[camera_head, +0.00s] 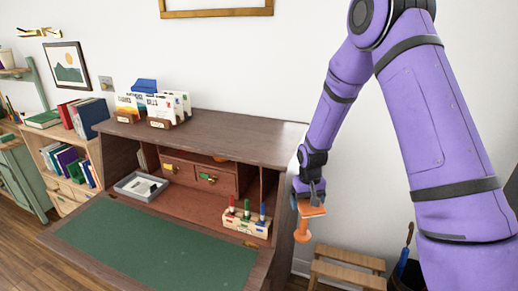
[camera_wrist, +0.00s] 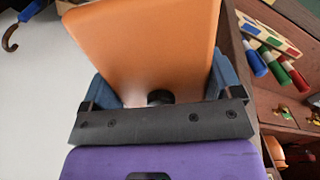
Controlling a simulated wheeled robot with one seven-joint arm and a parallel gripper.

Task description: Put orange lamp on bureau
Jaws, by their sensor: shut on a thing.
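My gripper (camera_head: 309,196) is shut on the orange lamp (camera_head: 303,232). The lamp hangs in the air by the right side of the bureau (camera_head: 97,238), apart from the wall. In the wrist view the lamp's broad orange part (camera_wrist: 150,45) fills the space between the fingers and hides much of what lies beyond. The bureau is dark wood, with its green writing surface folded out, small drawers inside and a flat top.
On the bureau stand a marker holder (camera_head: 247,217), a grey tray (camera_head: 141,186) and card holders (camera_head: 160,121) on top. The top's right half looks clear, as does the green surface. A wooden stool (camera_head: 348,268) stands at lower right. A bookshelf (camera_head: 62,157) is at left.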

